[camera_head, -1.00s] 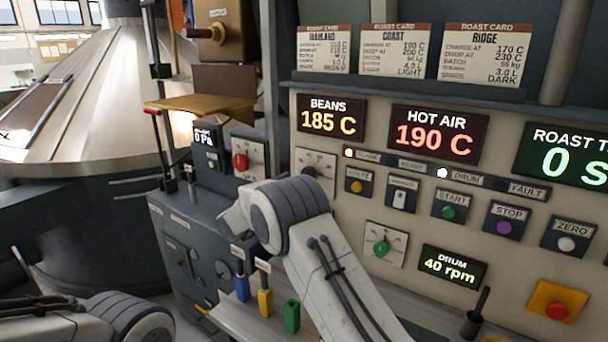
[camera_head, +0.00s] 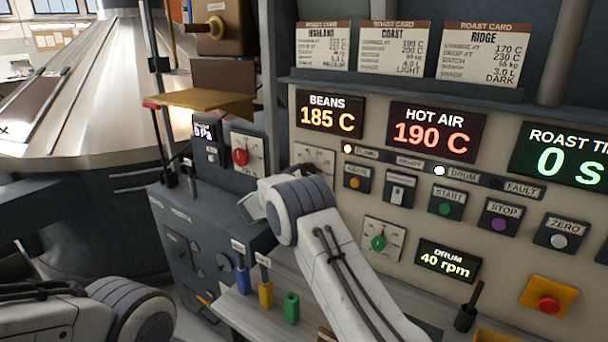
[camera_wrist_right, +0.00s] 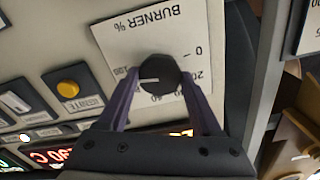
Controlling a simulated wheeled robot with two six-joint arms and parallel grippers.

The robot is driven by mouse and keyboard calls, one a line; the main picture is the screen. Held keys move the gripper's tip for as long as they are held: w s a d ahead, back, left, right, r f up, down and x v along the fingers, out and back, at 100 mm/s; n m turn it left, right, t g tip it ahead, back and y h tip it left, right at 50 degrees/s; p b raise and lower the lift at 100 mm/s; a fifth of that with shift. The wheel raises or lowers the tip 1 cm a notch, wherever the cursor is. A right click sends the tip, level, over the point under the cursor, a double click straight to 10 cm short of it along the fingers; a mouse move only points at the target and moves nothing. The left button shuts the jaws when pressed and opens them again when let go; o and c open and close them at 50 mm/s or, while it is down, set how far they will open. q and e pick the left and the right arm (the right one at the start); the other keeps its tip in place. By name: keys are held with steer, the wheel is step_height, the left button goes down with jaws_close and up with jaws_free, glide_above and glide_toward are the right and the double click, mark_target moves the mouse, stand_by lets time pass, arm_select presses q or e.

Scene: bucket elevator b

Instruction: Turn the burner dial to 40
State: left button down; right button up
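The burner dial (camera_wrist_right: 158,74) is a black round knob with a white line, on a white plate marked BURNER % (camera_wrist_right: 140,35), seen upside down in the right wrist view. The line points left, on the side where 100 is printed; I cannot read its exact value. In the head view the burner plate (camera_head: 318,155) is partly covered by my right wrist, which also hides the fingers. My left gripper is out of view; only its arm shows at lower left.
An orange button (camera_wrist_right: 71,87) sits close to the dial. A red dial (camera_head: 240,157) is to the left and a green dial (camera_head: 378,243) below right. An emergency button (camera_head: 548,303) is at lower right.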

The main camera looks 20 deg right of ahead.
steer(key=n+p, duration=0.3)
steer(key=n, duration=0.1)
steer(key=shift+r, duration=0.1)
steer(key=n+p, duration=0.1)
steer(key=n, duration=0.3)
steer(key=n+p, duration=0.2)
steer(key=n, duration=0.1)
steer(key=shift+n, duration=0.4)
steer(key=n+p, duration=0.1)
steer(key=n, duration=0.5)
steer(key=shift+p, duration=0.4)
steer(key=n+p, duration=0.1)
steer(key=n, duration=0.4)
steer(key=shift+n, duration=0.4)
